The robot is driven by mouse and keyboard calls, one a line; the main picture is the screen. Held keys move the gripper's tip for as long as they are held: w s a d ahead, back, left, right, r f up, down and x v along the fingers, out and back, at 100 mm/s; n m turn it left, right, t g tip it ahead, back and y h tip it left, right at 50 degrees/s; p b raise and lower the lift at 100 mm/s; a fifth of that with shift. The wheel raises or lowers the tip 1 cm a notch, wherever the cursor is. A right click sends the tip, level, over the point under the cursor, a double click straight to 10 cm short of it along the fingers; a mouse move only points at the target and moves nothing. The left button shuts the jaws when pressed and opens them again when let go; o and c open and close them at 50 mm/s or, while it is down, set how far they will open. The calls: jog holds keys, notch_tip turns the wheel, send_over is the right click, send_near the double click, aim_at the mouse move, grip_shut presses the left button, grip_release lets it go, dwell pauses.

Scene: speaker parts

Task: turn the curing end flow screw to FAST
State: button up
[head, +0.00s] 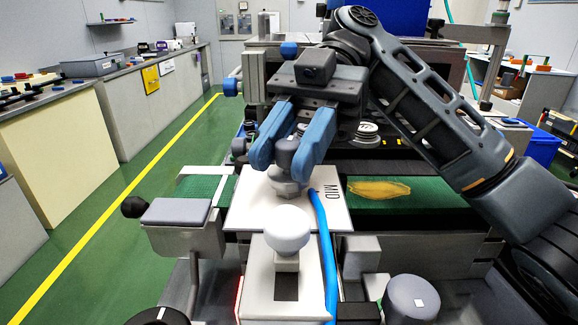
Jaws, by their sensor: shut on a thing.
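The flow screw (287,183) is a grey knob with a wider base on a white plate (245,210), in the middle of the head view. The plate carries the word MID to the right of the screw, printed sideways. Other dial words, including FAST, cannot be seen. My gripper (283,158) points down with its two blue fingers on either side of the screw's upper part and is shut on it. The fingers hide part of the knob, and I cannot make out a pointer mark on it.
A white round knob (287,228) stands in front of the plate. A blue hose (325,255) runs down beside it. A green belt (440,192) with a yellowish patch (380,189) lies to the right. A grey cylinder (411,298) stands at front right. Green floor is open at left.

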aim_at(289, 139)
jog(key=shift+n+h+b, duration=0.55)
jog(key=shift+n+h, duration=0.25)
jog(key=shift+h, duration=0.1)
jog(key=shift+g, duration=0.3)
jog(key=o, duration=1)
jog(key=shift+c, duration=0.2)
jog(key=shift+p+v, duration=0.3)
jog(key=shift+v, duration=2.5)
jog(key=shift+w+a+r+h+p, duration=0.1)
jog(key=shift+w+r+h+p, duration=0.2)
jog(key=shift+w+p, duration=0.15)
jog(key=shift+w+d+r+p, duration=0.1)
jog(key=shift+w+d+p, duration=0.25)
jog(key=shift+w, duration=0.2)
